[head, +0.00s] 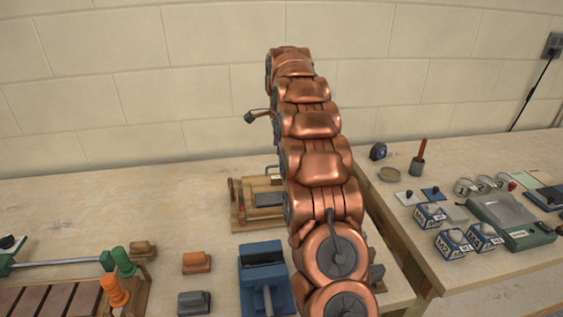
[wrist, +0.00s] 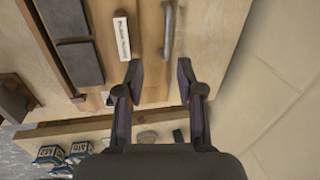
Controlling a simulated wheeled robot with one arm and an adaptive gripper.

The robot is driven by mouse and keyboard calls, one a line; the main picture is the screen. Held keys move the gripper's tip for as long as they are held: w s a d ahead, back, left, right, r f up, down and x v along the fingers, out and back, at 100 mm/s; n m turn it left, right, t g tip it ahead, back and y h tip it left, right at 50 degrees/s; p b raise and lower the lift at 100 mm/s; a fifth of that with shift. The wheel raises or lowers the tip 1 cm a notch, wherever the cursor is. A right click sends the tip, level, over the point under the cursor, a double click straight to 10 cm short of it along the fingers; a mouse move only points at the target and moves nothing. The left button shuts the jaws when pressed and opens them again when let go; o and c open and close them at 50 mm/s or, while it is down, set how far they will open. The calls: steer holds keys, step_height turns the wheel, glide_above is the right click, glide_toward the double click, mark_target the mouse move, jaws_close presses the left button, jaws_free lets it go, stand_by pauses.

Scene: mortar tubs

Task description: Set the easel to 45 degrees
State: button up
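The easel seems to be the low wooden frame (head: 238,207) with a grey panel, standing on the left table near the wall in the head view. My arm covers its right part. In the wrist view a wooden board (wrist: 146,62) carries dark grey slabs (wrist: 75,45), a white label (wrist: 121,36) and a curved grey metal handle (wrist: 169,30). I cannot tell the easel's angle. My gripper (wrist: 159,76) is open and empty, its fingertips pointing toward the board, with the handle ahead between their lines. In the head view my gripper is hidden behind the arm.
A blue device (head: 262,272) stands in front of the frame, with an orange-brown block (head: 196,262) to its left. The wall (head: 120,90) is close behind both tables.

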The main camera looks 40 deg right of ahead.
steer(key=shift+m, duration=0.4)
steer(key=shift+w+d+f+p, duration=0.3)
steer(key=shift+d+f, duration=0.05)
steer(key=shift+f, duration=1.05)
steer(key=shift+w+d+f+p, duration=0.3)
steer(key=shift+w+d+f, duration=0.1)
steer(key=shift+f, duration=0.95)
steer(key=shift+w+d+f+p, duration=0.25)
steer(key=shift+d+f+p, duration=0.1)
steer(key=shift+f, duration=1.05)
steer(key=shift+c, duration=0.3)
jaws_close()
